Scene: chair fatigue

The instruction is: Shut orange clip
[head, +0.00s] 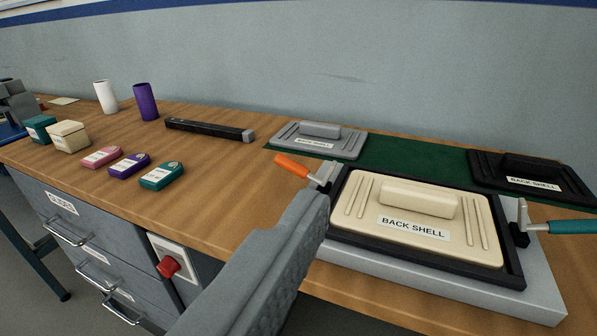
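The orange clip (291,165) is at the left edge of the black frame that holds the cream back shell (408,220). Its orange handle points up and left, away from the shell, and its metal bracket sits by the frame's upper left corner. My gripper (312,205) reaches in from the bottom of the head view as a grey, textured finger. Its tip is just below the clip's bracket, in front of the frame's left edge. I see only one finger clearly, and nothing held. Whether the tip touches the clip is unclear.
A teal-handled clip (570,227) is on the frame's right side. Grey (318,140) and black (530,178) back shells lie on a green mat behind. A black bar (210,129) and several small boxes lie left. Bare wooden bench (225,175) lies left of my gripper.

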